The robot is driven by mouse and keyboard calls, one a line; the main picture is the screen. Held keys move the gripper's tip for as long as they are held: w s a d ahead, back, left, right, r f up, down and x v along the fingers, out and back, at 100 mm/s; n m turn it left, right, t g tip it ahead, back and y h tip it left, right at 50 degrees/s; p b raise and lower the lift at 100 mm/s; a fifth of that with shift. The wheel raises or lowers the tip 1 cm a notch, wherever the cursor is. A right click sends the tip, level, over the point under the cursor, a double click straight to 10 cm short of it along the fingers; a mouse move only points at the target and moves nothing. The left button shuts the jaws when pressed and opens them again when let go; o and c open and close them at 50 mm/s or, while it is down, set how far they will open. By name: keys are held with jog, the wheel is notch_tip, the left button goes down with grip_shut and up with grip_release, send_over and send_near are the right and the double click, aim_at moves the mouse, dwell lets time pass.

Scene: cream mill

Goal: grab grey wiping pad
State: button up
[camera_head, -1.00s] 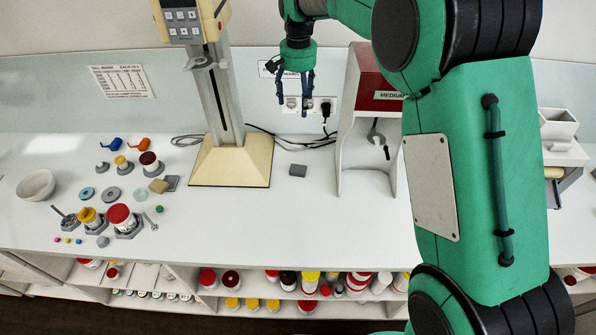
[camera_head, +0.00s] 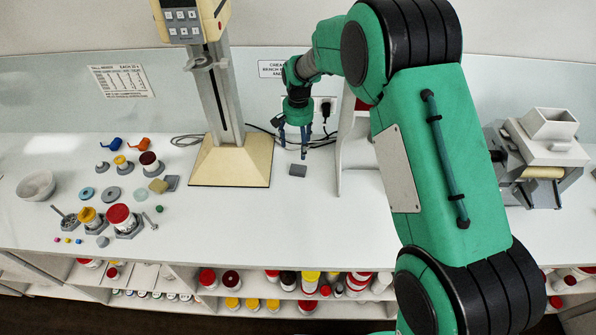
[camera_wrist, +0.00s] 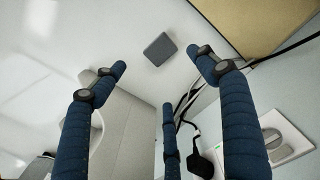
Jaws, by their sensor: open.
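The grey wiping pad (camera_head: 298,170) is a small dark grey block lying flat on the white counter, just right of the mixer stand's cream base. In the wrist view the pad (camera_wrist: 159,49) lies on the counter beyond the fingertips, between the two nearer fingers. My gripper (camera_head: 293,153) hangs fingers down just above and behind the pad. It is open and empty, with blue fingers spread in the wrist view (camera_wrist: 160,75). The fingers look apart from the pad.
The stand's cream base (camera_head: 232,162) is close left of the pad. A white cabinet (camera_head: 356,165) stands to the right, partly behind my arm. Black cables (camera_head: 322,143) and a wall socket lie behind. Pots and tools fill the left counter; the counter in front of the pad is clear.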

send_over(298, 169)
jog(key=shift+w+f, duration=0.1)
jog(key=shift+f, duration=3.85)
jog(key=shift+f, duration=0.1)
jog(key=shift+f+b, duration=0.35)
jog(key=shift+f, duration=2.15)
jog(key=c, duration=1)
